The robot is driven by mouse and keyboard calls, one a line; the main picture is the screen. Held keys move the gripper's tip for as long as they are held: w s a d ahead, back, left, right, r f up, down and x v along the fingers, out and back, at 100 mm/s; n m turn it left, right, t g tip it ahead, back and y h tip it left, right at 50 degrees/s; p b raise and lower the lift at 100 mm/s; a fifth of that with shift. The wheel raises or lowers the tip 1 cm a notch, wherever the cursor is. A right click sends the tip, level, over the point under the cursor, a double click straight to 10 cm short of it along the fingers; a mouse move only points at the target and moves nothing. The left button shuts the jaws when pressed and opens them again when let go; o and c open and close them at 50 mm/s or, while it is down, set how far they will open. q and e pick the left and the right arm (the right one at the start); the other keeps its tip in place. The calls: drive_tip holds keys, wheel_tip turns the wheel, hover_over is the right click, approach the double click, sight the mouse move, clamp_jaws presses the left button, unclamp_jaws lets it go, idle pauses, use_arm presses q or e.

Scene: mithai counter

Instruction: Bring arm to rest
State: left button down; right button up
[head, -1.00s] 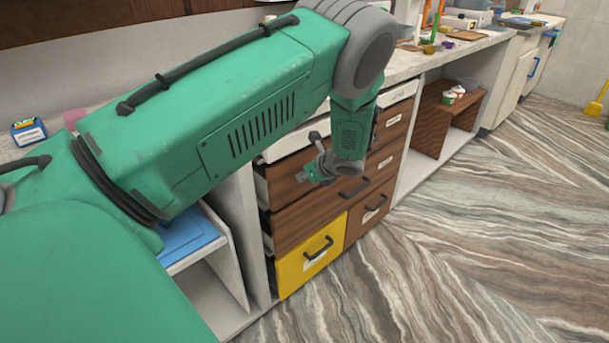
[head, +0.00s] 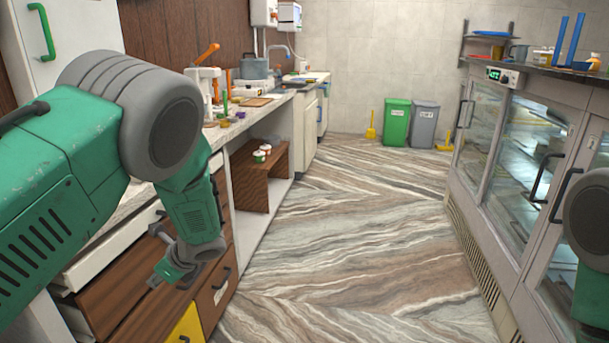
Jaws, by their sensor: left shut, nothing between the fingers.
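My left arm comes in from the left, green with a grey elbow, and its forearm hangs down in front of the counter drawers. My left gripper (head: 170,272) is at its lower end, small in the picture, shut and empty, beside the brown wooden drawers (head: 118,290). I cannot tell whether it touches a drawer front. Part of my right arm shows at the right edge in front of the glass-door cabinet; its gripper is out of view.
A yellow drawer (head: 187,328) is low at left. A glass-door fridge cabinet (head: 520,160) lines the right. Green (head: 396,122) and grey (head: 423,124) bins stand at the back. The striped floor (head: 360,230) between is clear.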

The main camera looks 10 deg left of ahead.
use_arm(q)
drive_tip(key=s+d+f+n+g+h, duration=0.1)
drive_tip(key=s+d+f+n+h, duration=0.35)
drive_tip(key=s+f, duration=0.4)
drive_tip(key=s+d+f+n+g+h, duration=0.1)
drive_tip(key=s+d+f+n+h, duration=0.2)
drive_tip(key=s+d+f, duration=0.55)
drive_tip(key=s+d+r+n+t, duration=0.1)
drive_tip(key=s+n, duration=0.4)
drive_tip(key=s, duration=0.3)
drive_tip(key=s+d+r+n+t+h, duration=0.1)
drive_tip(key=s+d+n, duration=0.1)
drive_tip(key=s+n, duration=0.3)
drive_tip(key=s, duration=0.2)
drive_tip(key=shift+s, duration=0.4)
drive_tip(key=shift+a+h, duration=0.15)
drive_tip(key=shift+h, duration=0.1)
drive_tip(key=shift+a+f, duration=0.2)
drive_tip(key=shift+a, duration=0.15)
drive_tip(key=shift+d+r, duration=0.1)
drive_tip(key=shift+d, duration=0.2)
